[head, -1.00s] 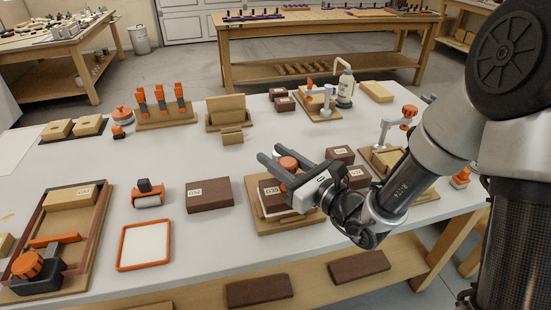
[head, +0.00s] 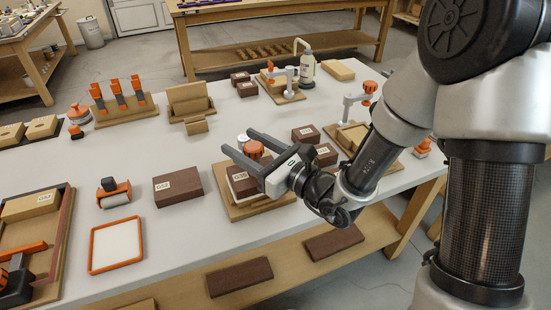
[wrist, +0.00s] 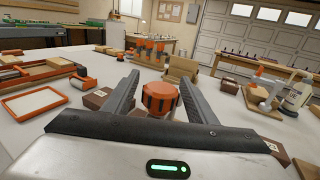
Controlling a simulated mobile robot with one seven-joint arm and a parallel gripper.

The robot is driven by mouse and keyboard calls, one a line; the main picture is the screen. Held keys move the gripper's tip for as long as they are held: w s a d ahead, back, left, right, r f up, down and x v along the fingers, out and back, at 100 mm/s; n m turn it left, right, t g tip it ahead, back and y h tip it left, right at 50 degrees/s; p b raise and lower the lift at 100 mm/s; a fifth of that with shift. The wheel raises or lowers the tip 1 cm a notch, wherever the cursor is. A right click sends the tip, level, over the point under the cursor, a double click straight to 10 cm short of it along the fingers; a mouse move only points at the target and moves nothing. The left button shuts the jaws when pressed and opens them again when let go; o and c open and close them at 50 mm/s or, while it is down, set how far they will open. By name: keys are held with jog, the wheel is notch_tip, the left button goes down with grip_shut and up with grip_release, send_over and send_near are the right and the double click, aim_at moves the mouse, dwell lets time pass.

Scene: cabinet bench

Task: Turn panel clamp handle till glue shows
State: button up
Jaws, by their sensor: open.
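An orange ribbed knob (head: 252,149) stands above a dark brown labelled block (head: 241,186) on a wooden base (head: 263,208), near the middle of the bench. I take it to be the clamp handle. My gripper (head: 237,140) is open, with one finger on each side of the knob. In the wrist view the knob (wrist: 159,97) sits between the fingers, with visible gaps on both sides. My gripper hides part of the block and of the clamp's body. I cannot make out any glue at the block's edges.
A brown block (head: 178,187), a roller (head: 113,192) and an orange-rimmed white tray (head: 117,245) lie to the left. Small brown blocks (head: 306,134) lie just right of my gripper. An orange-knobbed clamp stand (head: 350,108) and a bottle (head: 307,70) stand farther back.

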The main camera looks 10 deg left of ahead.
aim_at(261, 150)
jog(key=p+v, duration=0.1)
jog(key=v, duration=0.1)
jog(key=r+p+v, duration=0.1)
jog(key=v, duration=0.2)
jog(key=shift+d+p, duration=0.1)
jog(key=shift+p, duration=0.25)
jog(key=p, duration=0.3)
jog(key=shift+s+d, duration=0.15)
jog(key=shift+d, duration=0.25)
jog(key=s+d+p, duration=0.1)
jog(key=p, duration=0.2)
jog(key=f+p+v, duration=0.1)
jog(key=p+v, duration=0.3)
jog(key=v, duration=0.4)
jog(key=shift+s+d, duration=0.2)
jog(key=shift+d, duration=0.15)
jog(key=shift+r, duration=0.1)
